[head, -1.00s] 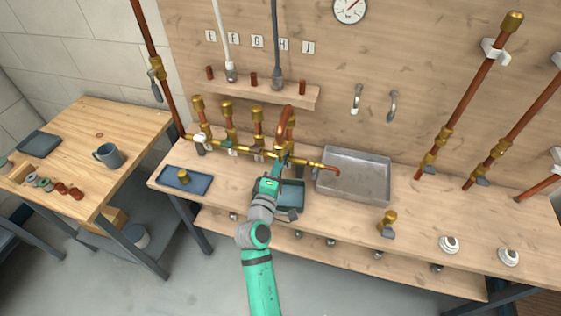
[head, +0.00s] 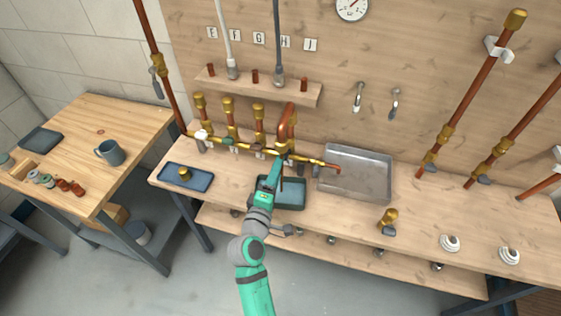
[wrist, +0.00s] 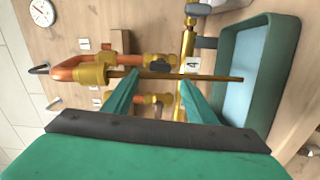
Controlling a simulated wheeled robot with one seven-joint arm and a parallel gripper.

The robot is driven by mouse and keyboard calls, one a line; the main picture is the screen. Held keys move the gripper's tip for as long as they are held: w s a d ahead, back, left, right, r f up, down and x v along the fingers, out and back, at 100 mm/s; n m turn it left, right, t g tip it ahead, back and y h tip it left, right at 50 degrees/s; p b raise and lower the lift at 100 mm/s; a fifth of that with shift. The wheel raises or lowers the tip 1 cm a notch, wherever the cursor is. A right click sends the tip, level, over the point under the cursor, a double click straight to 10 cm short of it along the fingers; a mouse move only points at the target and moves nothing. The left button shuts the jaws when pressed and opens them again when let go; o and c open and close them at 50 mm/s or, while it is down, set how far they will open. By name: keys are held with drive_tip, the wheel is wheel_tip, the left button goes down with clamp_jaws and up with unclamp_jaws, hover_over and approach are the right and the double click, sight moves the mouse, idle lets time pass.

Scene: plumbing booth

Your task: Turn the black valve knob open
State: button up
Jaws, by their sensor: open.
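In the wrist view, a small black knob (wrist: 160,66) sits on the brass and copper pipework, just beyond my fingertips and roughly between them. My gripper (wrist: 160,78) is open, with its two green fingers apart. A thin brass rod crosses the view at the fingertips; I cannot tell its depth. No contact with the knob is visible. In the head view my gripper (head: 279,160) is at the right part of the brass manifold (head: 240,147), below the copper bend (head: 287,125). The black knob cannot be made out there, behind my gripper.
A dark tray (head: 292,205) lies under my gripper and shows at the right of the wrist view (wrist: 228,65). A grey metal basin (head: 355,178) stands to the right. A blue tray (head: 198,184) lies left. A brass fitting (head: 388,218) stands on the bench at right.

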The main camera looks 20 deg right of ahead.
drive_tip(key=v, duration=0.5)
drive_tip(key=shift+s+a, duration=0.2)
drive_tip(key=shift+s, duration=0.05)
